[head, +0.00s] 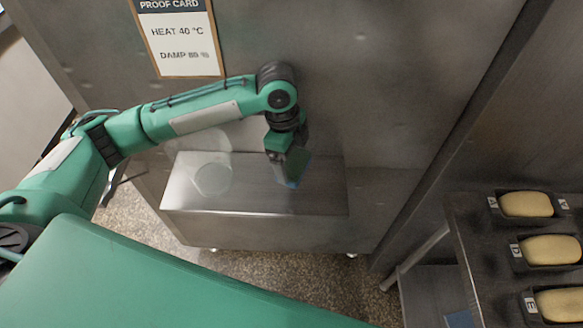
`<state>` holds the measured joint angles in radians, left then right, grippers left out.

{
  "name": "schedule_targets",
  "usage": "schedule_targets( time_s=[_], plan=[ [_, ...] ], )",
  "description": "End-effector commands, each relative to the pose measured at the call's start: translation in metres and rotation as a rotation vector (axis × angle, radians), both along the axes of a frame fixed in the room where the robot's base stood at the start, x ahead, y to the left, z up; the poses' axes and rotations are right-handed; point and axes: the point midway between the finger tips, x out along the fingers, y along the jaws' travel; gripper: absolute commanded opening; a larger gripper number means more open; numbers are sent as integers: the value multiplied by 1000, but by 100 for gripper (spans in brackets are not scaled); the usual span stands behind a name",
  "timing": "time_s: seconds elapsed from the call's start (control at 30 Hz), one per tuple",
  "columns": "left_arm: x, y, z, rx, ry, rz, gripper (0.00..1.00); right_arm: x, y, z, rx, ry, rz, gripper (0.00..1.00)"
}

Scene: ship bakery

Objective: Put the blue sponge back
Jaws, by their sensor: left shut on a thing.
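My left gripper (288,170) points down over the flat top of a low steel box (235,190) at the cabinet's front. It is shut on the blue sponge (292,184), of which only a small blue edge shows below the fingertips. The rest of the sponge is hidden by the gripper. I cannot tell whether the sponge touches the box top. My right gripper is out of view.
A steel cabinet front (350,90) with a proof card (180,40) stands behind the arm. At right, a rack (455,215) holds several dough tins with labels. A flat blue patch (460,318) shows low at right. Speckled floor (300,275) lies below.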

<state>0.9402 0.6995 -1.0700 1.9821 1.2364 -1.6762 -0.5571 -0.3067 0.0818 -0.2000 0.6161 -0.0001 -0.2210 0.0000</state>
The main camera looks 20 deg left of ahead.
Motion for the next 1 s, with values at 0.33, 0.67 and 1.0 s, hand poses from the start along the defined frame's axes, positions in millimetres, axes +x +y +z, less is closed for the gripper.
schedule_targets(
  time_s=[0.33, 0.67, 1.0],
  plan=[
    [-1, 0, -32, 0, 3, 1, 67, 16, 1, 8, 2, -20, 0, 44],
    [0, 0, -60, 1, -1, -1, 67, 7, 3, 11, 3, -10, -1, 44],
    [0, 0, -60, 0, 0, -1, 100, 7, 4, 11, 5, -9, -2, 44]
  ],
)
